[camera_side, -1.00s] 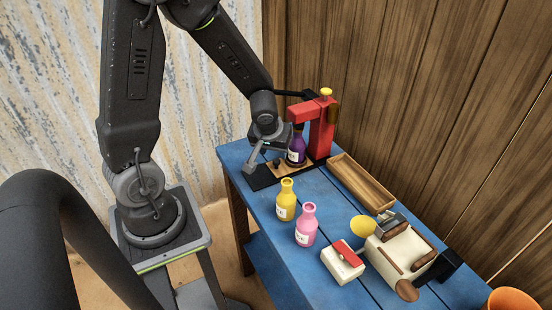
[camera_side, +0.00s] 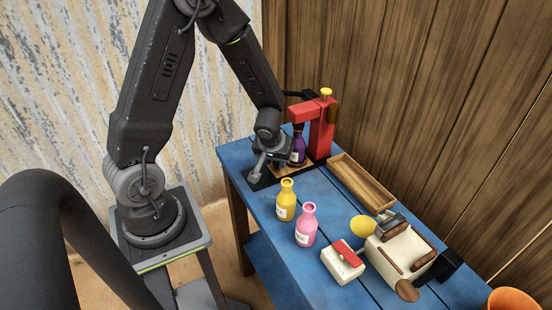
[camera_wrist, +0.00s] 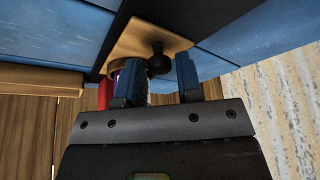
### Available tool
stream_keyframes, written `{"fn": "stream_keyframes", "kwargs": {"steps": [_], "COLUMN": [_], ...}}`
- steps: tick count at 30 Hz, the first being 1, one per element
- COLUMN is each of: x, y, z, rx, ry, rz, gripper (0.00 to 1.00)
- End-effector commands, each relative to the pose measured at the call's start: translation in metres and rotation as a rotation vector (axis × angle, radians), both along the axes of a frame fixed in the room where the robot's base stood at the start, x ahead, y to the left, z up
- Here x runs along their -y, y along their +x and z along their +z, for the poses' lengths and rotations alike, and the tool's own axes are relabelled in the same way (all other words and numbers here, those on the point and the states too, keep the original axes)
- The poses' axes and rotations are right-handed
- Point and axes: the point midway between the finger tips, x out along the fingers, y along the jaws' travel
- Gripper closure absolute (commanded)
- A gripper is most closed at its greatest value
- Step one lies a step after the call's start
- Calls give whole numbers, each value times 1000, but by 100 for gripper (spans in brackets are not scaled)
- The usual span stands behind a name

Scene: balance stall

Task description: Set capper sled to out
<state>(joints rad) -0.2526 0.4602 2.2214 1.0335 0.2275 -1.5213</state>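The red capper (camera_side: 322,128) with a yellow top stands on a black base at the back of the blue table. Its sled is a light wooden plate, seen in the wrist view (camera_wrist: 150,38), with a dark round knob (camera_wrist: 158,62). A purple bottle (camera_side: 298,150) stands under the capper's head; only a sliver of it shows in the wrist view (camera_wrist: 114,76). My gripper (camera_side: 261,168) is low at the sled's near end and hides the knob in the side view. In the wrist view its fingers (camera_wrist: 160,82) are apart, with the knob between them near the tips; contact does not show.
An empty wooden tray (camera_side: 361,184) lies right of the capper. A yellow bottle (camera_side: 286,201) and a pink bottle (camera_side: 306,226) stand in front. A white box with a red top (camera_side: 343,261), a yellow bowl (camera_side: 362,227) and a cream device (camera_side: 402,252) are farther right.

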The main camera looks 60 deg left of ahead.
Motion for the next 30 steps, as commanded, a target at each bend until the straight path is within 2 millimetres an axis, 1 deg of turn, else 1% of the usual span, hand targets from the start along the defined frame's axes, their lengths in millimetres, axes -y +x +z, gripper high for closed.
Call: {"fn": "stream_keyframes", "kwargs": {"steps": [1,10,20,23,30], "x": [0,0,0,0,0], "y": [0,0,-2,-9,-33], "z": [0,0,0,0,0], "rx": [0,0,0,0,-1], "ry": [0,0,2,3,4], "rz": [0,0,-1,-1,-2], "gripper": [72,100,100,100,100]}}
